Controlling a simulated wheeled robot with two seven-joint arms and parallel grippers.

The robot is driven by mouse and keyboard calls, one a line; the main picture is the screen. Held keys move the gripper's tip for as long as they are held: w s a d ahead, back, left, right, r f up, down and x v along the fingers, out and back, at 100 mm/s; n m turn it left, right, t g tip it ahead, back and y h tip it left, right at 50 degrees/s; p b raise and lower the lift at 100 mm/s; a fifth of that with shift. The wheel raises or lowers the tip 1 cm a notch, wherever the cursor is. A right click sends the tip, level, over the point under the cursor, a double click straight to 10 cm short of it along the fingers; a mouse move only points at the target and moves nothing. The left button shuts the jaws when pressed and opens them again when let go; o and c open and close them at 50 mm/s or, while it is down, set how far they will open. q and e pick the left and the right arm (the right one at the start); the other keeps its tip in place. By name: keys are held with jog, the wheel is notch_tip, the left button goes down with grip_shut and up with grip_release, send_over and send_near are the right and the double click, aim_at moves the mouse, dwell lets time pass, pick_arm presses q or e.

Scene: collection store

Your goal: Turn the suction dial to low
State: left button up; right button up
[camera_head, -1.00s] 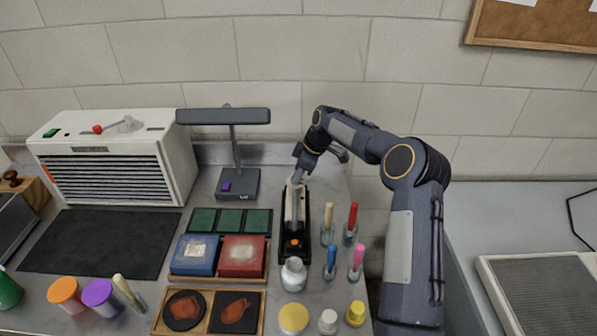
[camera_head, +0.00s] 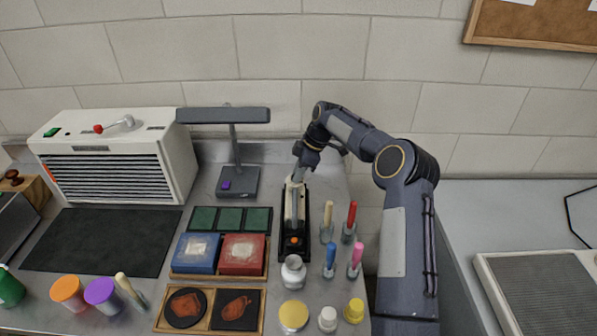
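The white suction unit (camera_head: 112,157) with a dark slatted front stands at the back left of the bench. On its top are a lever-like dial with a red tip (camera_head: 114,125) and a green switch (camera_head: 52,132). The dial's setting marks are too small to read. My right gripper (camera_head: 296,178) points down over the back end of a black and cream device (camera_head: 294,225) with an orange button, far right of the suction unit. Its fingers are small and partly merge with the device, so I cannot tell whether they are open. My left gripper is not in view.
A dark lamp (camera_head: 232,117) stands between the suction unit and my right arm. A black mat (camera_head: 103,242) lies before the unit. Blue and red boxes (camera_head: 242,255), cups, jars and several coloured-handled tools crowd the front and right of the bench.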

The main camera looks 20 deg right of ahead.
jog(key=o, duration=0.3)
jog(key=shift+o, duration=0.2)
jog(key=shift+d+r, duration=0.2)
jog(key=shift+r, duration=0.15)
jog(key=b+v, duration=0.1)
jog(key=v, duration=0.6)
jog(key=shift+b, duration=0.3)
